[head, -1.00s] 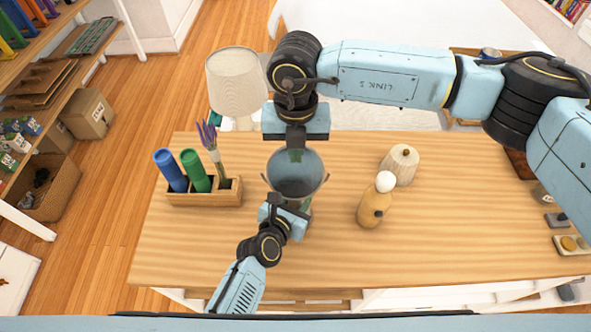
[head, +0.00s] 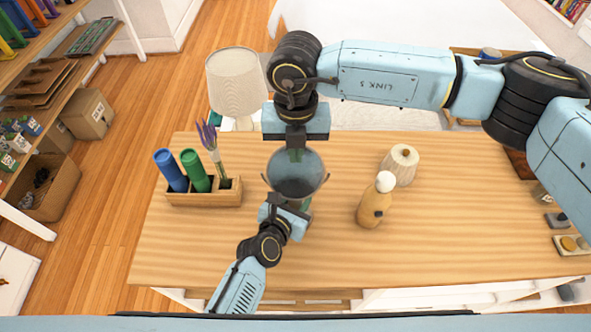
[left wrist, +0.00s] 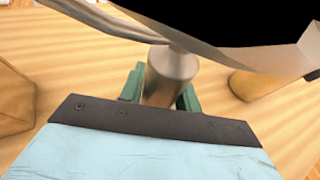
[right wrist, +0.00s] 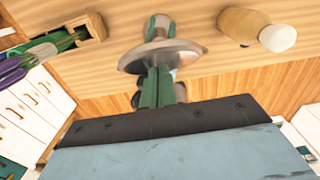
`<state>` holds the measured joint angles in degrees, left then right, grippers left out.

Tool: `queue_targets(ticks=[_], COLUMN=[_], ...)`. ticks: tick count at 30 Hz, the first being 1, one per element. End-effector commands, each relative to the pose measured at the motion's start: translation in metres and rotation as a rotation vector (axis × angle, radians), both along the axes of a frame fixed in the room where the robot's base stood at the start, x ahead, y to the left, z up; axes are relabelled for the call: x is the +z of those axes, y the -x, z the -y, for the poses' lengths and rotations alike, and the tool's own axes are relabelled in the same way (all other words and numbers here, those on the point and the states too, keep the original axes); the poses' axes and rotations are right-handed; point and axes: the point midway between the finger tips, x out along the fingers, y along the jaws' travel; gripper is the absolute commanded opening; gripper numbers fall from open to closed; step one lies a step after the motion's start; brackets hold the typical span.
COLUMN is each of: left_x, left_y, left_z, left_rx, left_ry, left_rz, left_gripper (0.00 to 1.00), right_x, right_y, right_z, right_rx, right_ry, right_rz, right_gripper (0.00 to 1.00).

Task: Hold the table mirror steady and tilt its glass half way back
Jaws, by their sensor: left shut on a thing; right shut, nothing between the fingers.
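The table mirror (head: 297,180) stands on the wooden table, its round glass seen from above in a curved holder with side arms. My left gripper (head: 302,208) is in front of it, low down. In the left wrist view its green fingers (left wrist: 165,88) are shut on the mirror's grey metal stem (left wrist: 172,68), and the mirror's dark underside fills the top. My right gripper (head: 295,153) comes from above at the far rim of the glass. In the right wrist view its green fingers (right wrist: 157,88) are shut and empty against the tilted mirror (right wrist: 170,50); I cannot tell whether they touch.
A wooden holder (head: 205,198) with blue and green cylinders and lavender stands left. A tan bottle with a white top (head: 374,207) and a ridged cream jar (head: 402,165) stand right. A lamp (head: 237,85) is behind.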

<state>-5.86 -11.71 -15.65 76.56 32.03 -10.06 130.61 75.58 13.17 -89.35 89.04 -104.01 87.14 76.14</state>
Motion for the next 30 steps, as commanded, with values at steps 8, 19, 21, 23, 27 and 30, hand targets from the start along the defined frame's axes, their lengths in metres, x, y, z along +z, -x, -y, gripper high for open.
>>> queue_targets(ticks=[8, 19, 21, 23, 27, 30], left_x=[-0.0054, -0.0052, -0.0052, -0.0052, -0.0051, -0.005], left_y=[0.0032, 0.0031, 0.0031, 0.0031, 0.0031, 0.0031], left_z=[-0.0008, -0.0008, -0.0008, -0.0008, -0.0008, -0.0006], left_rx=[-0.004, -0.005, -0.005, -0.004, -0.005, -0.005], left_ry=[-0.006, -0.007, -0.007, -0.007, -0.007, -0.007], left_rz=[-0.011, -0.01, -0.01, -0.01, -0.01, -0.01], left_gripper=[0.0, 0.0, 0.0, 0.0, 0.0, 0.0], right_x=[-0.0004, -0.004, -0.0041, -0.0043, -0.0061, -0.0082], right_y=[0.0, -0.0039, -0.0041, -0.0042, -0.0059, -0.0079], right_z=[0.0001, -0.0001, -0.0002, -0.0002, -0.0001, 0.0002], right_rx=[0.0, 0.0, 0.001, 0.0, -0.001, -0.002], right_ry=[0.0, 0.0, 0.0, 0.0, 0.0, 0.0], right_rz=[0.0, 0.0, 0.0, 0.0, 0.0, 0.0], right_gripper=[0.0, 0.0, 0.0, 0.0, 0.0, 0.0])
